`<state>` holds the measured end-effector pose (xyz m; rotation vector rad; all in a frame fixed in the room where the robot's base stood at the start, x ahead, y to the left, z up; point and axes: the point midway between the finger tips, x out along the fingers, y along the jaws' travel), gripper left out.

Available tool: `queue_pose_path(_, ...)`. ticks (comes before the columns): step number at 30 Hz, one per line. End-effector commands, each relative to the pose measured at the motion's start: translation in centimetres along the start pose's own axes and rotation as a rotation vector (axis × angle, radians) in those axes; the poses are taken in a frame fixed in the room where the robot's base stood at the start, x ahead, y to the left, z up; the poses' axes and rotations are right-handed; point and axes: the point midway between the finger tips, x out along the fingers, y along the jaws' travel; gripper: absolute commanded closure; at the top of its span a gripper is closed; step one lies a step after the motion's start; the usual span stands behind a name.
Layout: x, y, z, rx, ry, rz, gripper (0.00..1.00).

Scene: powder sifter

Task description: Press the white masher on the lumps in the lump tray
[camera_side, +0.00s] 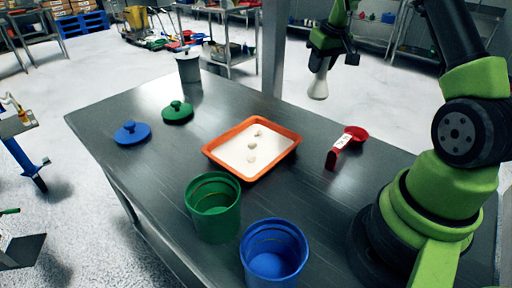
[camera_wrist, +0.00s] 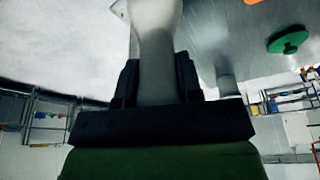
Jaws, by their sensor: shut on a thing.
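My gripper (camera_side: 325,55) is shut on the white masher (camera_side: 318,84), which hangs below it in the upper right of the side view. In the wrist view the masher (camera_wrist: 157,60) stands between the dark fingers of my gripper (camera_wrist: 160,82). The orange lump tray (camera_side: 222,164) lies on the table, below and to the left of the masher. It holds white powder and a few pale lumps (camera_side: 252,145) in a row. The masher is apart from the tray, high up. A small orange piece at the top of the wrist view may be the tray.
A green container (camera_side: 213,225) and a blue container (camera_side: 272,265) stand open in front of the tray. A blue lid (camera_side: 131,132), a green lid (camera_side: 177,111) and a grey cylinder (camera_side: 189,68) are at the left. A red scoop (camera_side: 345,146) lies right of the tray.

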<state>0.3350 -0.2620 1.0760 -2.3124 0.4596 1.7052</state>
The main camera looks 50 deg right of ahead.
Motion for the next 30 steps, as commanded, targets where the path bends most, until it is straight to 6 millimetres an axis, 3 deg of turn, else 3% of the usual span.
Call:
queue_pose_path(8, 0.0, -0.2, -0.1, -0.007, 0.001, -0.002, 0.99)
queue_pose_path(11, 0.3, -1.6, -0.3, -0.062, -0.001, -0.019, 0.99)
queue_pose_path(22, 2.2, -15.0, -0.3, -0.588, -0.005, -0.182, 0.99)
queue_pose_path(27, 2.5, -18.3, 0.3, -0.726, -0.001, -0.225, 0.99)
queue_pose_path(30, 2.8, -18.9, 0.5, -0.751, 0.000, -0.233, 0.99)
